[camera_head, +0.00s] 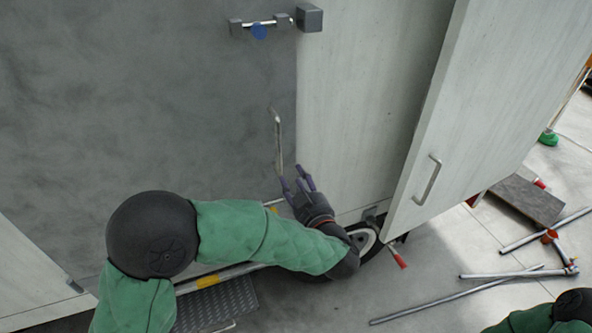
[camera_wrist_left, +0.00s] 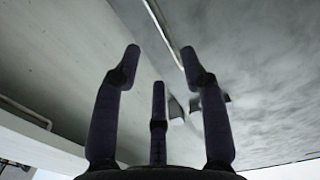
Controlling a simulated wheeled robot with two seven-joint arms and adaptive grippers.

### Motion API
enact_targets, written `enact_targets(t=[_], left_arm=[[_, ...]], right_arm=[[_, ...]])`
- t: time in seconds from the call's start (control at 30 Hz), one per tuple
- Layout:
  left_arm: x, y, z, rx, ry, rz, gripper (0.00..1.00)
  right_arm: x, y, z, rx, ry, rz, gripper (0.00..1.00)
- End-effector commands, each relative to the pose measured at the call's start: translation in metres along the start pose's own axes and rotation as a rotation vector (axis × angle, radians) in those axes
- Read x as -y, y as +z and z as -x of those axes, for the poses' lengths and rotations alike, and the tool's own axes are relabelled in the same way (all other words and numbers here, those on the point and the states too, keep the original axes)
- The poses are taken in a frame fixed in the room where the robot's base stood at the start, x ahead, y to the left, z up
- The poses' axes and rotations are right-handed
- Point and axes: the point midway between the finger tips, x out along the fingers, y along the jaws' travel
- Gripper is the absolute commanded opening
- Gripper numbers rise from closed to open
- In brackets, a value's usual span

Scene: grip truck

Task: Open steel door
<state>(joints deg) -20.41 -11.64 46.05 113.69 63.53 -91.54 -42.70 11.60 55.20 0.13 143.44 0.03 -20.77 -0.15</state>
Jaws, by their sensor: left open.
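The steel door (camera_head: 150,110) is a dark grey mottled panel at the left of the head view. It looks shut, flush beside a pale panel. Its upright bar handle (camera_head: 277,142) is near its right edge. A latch (camera_head: 262,25) with a blue spot is at the top edge area. My left gripper (camera_head: 299,184) is open and empty, with its fingers just below and right of the handle's lower end. I cannot tell whether they touch it. In the left wrist view three spread fingers (camera_wrist_left: 160,75) show, with the mottled door surface (camera_wrist_left: 260,60) at the right.
A pale door (camera_head: 480,110) with its own handle (camera_head: 427,180) stands swung out at the right. A wheel (camera_head: 363,238) and a tread-plate step (camera_head: 215,303) are below. Metal poles (camera_head: 455,297) lie on the floor at the lower right. Part of my right arm shows at the corner.

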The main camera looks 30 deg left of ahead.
Motion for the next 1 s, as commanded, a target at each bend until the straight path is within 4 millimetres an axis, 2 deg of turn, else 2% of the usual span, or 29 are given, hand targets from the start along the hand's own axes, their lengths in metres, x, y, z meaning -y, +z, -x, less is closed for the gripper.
enact_targets(t=[0.27, 0.73, 1.0], left_arm=[[0.003, 0.0, -0.02, -0.002, -0.011, 0.0, 0.43], [0.003, 0.0, -0.081, -0.002, -0.009, 0.0, 0.43], [0.003, -0.002, -0.113, -0.003, -0.009, 0.0, 0.43]], right_arm=[[-0.002, 0.0, -0.006, 0.001, 0.0, 0.0, 0.0], [-0.007, -0.001, -0.02, 0.0, 0.0, 0.0, 0.0], [-0.007, -0.001, -0.021, 0.0, 0.0, 0.0, 0.0]])
